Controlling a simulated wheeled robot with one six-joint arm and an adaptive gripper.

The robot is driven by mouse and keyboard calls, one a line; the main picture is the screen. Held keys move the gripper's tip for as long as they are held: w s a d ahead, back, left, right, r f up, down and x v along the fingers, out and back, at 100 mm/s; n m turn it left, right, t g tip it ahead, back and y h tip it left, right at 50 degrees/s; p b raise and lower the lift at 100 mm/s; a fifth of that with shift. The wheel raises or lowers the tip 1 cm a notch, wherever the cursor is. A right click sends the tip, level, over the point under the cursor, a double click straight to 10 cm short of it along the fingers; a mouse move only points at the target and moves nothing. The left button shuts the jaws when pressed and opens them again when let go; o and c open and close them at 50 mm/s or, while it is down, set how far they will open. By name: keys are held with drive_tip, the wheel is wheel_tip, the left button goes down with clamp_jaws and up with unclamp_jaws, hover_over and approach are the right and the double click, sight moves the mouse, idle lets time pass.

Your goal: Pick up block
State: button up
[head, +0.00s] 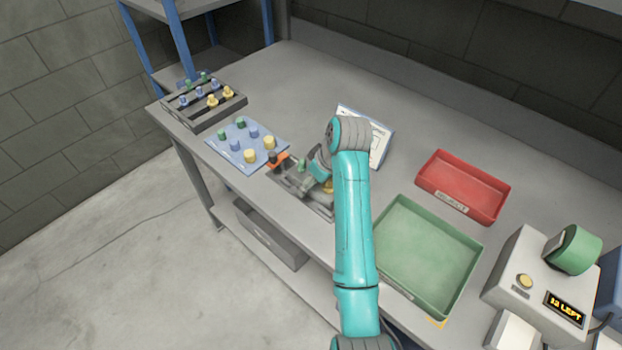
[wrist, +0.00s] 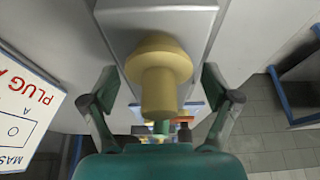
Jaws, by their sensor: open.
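A long grey block (head: 318,200) lies near the front edge of the bench, partly hidden by my arm. It also shows in the wrist view (wrist: 185,25), pale grey with a yellow stepped plug (wrist: 160,88) on it. In the head view only a bit of this yellow plug (head: 328,187) shows beside my arm. A green plug (head: 302,165) stands farther left on the grey fixture. My gripper (wrist: 160,75) is open, its fingers on either side of the yellow plug with gaps visible. I cannot tell the height gap. In the head view my gripper (head: 320,168) is partly hidden.
An orange clamp (head: 278,160) sits at the fixture's left end. A blue mat (head: 215,147) with several plugs and a dark rack (head: 178,112) lie left. A white instruction board (head: 378,143), green tray (head: 425,255), red tray (head: 465,180) and counter box (head: 520,265) are right.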

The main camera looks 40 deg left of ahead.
drive_tip(key=c, duration=1.6)
clamp_jaws()
drive_tip(key=shift+r, duration=0.2)
